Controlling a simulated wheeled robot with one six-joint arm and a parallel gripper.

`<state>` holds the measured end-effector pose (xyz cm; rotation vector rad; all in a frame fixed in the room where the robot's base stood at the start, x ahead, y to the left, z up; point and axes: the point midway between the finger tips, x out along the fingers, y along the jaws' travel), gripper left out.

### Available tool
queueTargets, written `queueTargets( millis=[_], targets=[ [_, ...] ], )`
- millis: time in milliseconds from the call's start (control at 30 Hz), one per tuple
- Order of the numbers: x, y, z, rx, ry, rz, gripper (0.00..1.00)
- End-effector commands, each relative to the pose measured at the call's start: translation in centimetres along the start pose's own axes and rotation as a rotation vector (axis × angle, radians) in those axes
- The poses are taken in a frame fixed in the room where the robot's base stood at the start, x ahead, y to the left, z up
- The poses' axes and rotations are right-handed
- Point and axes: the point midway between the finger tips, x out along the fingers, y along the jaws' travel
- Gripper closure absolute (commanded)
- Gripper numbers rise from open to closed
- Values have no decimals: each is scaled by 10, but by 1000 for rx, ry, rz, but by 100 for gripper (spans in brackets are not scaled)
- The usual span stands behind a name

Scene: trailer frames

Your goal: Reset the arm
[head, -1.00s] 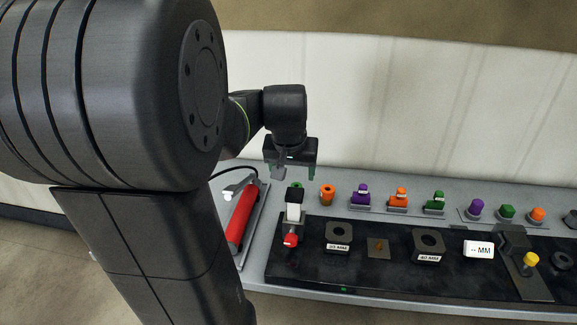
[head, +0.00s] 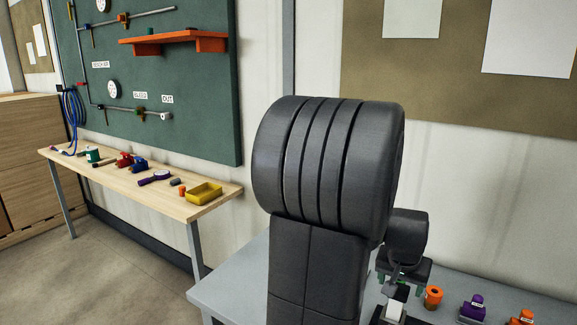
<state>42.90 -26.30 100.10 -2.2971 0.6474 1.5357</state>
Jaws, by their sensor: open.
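My arm stands in the middle right of the head view and blocks part of the grey table (head: 228,290). My gripper (head: 402,284) shows at the lower right, past my arm, pointing down with its fingers apart. It is above or just behind a small white block-topped device (head: 394,311) on the table; I cannot tell whether they touch. Nothing shows between the fingers, though they are partly hidden.
An orange cylinder (head: 433,297), a purple piece (head: 473,307) and another orange piece (head: 522,317) stand right of my gripper. A wooden bench (head: 107,178) with tools and a yellow tray (head: 204,193) is at the left, below a green pegboard (head: 200,100). Floor between is clear.

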Motion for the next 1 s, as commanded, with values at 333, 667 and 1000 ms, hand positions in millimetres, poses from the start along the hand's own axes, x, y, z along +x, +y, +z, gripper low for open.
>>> queueTargets(
  millis=[333, 667, 1000],
  targets=[
    [52, 0, 0, 0, -3, 1, 31],
    [47, 0, -4, 0, 1, 0, 31],
    [48, 0, -4, 0, 1, 0, 31]
  ],
)
